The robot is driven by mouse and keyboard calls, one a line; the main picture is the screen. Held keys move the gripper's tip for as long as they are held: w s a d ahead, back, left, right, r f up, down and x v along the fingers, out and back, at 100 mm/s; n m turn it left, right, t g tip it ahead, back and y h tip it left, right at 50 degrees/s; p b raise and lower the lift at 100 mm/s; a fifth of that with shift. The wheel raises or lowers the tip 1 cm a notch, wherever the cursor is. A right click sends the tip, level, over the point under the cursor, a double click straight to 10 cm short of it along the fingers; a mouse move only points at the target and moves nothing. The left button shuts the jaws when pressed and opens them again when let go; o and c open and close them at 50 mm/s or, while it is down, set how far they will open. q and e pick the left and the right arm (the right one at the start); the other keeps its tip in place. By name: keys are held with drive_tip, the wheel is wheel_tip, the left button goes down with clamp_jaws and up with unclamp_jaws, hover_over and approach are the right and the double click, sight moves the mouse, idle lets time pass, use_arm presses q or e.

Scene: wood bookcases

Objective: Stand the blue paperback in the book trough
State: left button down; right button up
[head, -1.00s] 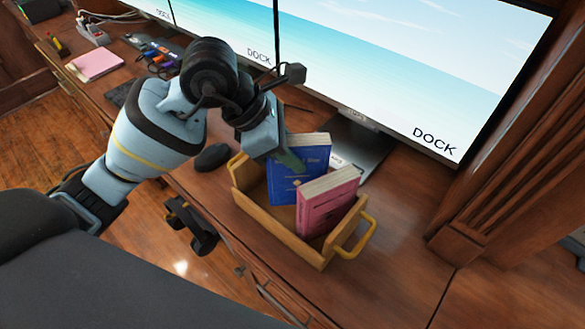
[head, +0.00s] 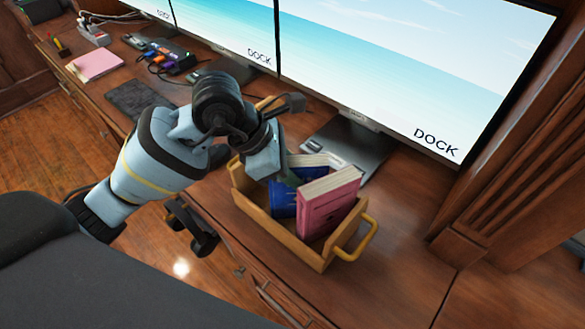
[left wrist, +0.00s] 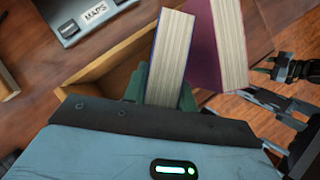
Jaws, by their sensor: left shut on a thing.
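My left gripper (head: 284,178) is shut on the blue paperback (head: 284,201) and holds it inside the wooden book trough (head: 275,229). The paperback is partly hidden by the gripper and a pink book (head: 326,210). Whether its lower edge touches the trough floor cannot be seen. In the left wrist view its page edges (left wrist: 171,52) rise between the green fingertips (left wrist: 163,87), beside the pink book (left wrist: 231,45).
The trough has a yellow handle (head: 359,238) at its right end. Bare desk lies to the right.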

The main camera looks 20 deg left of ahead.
use_arm(q)
drive_tip(key=c, duration=1.1)
unclamp_jaws()
drive_tip(key=v, duration=1.2)
drive_tip(key=shift+r+p, duration=0.1)
drive_tip(key=shift+p, duration=0.25)
